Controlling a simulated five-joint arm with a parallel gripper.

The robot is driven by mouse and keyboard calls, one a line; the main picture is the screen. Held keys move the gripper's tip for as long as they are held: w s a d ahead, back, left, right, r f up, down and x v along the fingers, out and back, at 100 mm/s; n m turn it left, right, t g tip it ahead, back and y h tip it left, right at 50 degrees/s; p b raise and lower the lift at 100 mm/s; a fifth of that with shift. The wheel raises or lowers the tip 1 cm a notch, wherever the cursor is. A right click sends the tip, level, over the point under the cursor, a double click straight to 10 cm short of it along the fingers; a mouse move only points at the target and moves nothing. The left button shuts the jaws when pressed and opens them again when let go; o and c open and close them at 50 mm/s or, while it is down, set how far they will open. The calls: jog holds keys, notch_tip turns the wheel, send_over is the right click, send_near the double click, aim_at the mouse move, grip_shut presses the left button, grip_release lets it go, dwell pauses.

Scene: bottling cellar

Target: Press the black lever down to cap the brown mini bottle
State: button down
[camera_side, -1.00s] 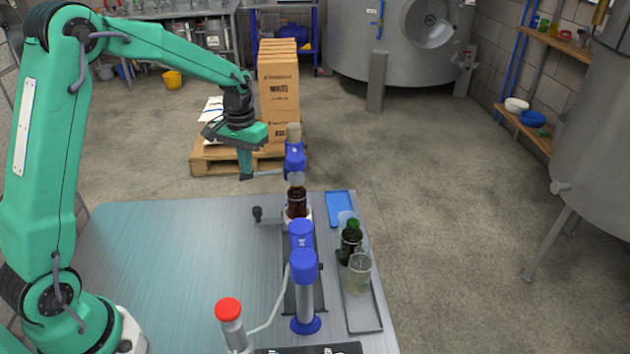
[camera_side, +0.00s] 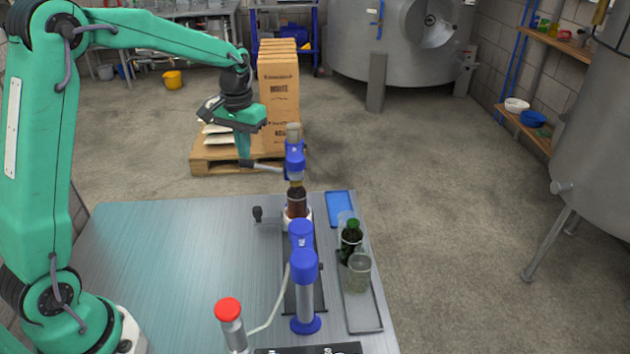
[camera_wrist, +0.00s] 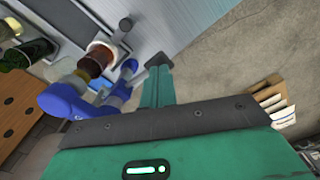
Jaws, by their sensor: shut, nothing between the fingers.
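The brown mini bottle (camera_side: 297,203) stands upright under the blue capping head (camera_side: 295,158), with a yellowish top showing below the head. The wrist view also shows the brown bottle (camera_wrist: 101,58) and the blue head (camera_wrist: 62,100). The shut fingertips (camera_wrist: 158,63) also show in the wrist view.
A second blue post (camera_side: 305,290) and a red-topped cylinder (camera_side: 230,320) stand nearer the camera. A tray (camera_side: 365,318) at the right holds a green bottle (camera_side: 350,243) and glasses. A black knob (camera_side: 257,213) sits left of the bottle. The left tabletop is clear.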

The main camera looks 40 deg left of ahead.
jog(key=shift+r, duration=2.3)
jog(key=shift+s+d+r, duration=0.2)
jog(key=shift+s+r, duration=0.15)
jog(key=s+d+r+m+t, duration=0.1)
jog(key=s+d+r, duration=0.15)
jog(key=s, duration=0.25)
jog(key=s+d+r+t, duration=0.2)
jog(key=s+r, duration=0.1)
jog(key=s, duration=0.2)
jog(key=s+d+f+m+t, duration=0.2)
jog(key=s+d, duration=0.2)
jog(key=s, duration=0.8)
jog(key=shift+s+t, duration=0.3)
jog(key=shift+s, duration=0.1)
